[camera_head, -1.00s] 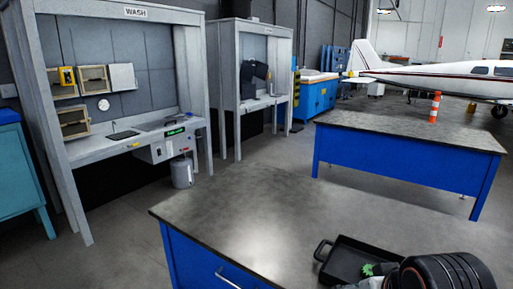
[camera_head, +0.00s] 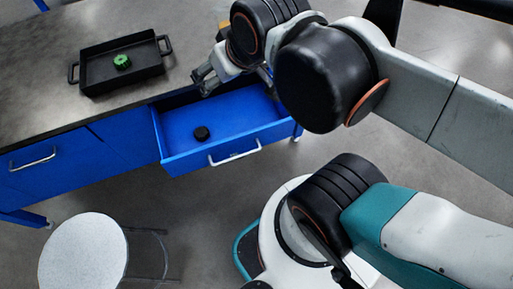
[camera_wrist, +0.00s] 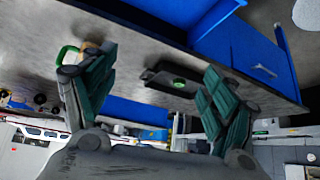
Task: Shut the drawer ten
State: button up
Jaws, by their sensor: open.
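An open blue drawer (camera_head: 179,125) sticks out from the blue workbench (camera_head: 80,57) in the head view; I cannot read a number on it. A small round black object (camera_head: 202,133) lies in it, and a pale bar handle (camera_head: 235,154) is on its front. My gripper (camera_head: 232,82) is above the drawer's rear part, near the bench edge, apart from the handle. In the wrist view my gripper (camera_wrist: 157,68) has its two green-padded fingers wide apart, with nothing held between them. My wrist hides part of the drawer's right side.
A black tray (camera_head: 92,79) with a green knob-like piece (camera_head: 122,62) stands on the bench. A closed drawer with a handle (camera_head: 32,159) is at left. A round white stool (camera_head: 84,255) stands in front. Floor between stool and my base is clear.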

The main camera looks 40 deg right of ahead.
aim_at(239, 122)
jog(key=k+j, duration=0.75)
jog(key=j, duration=0.25)
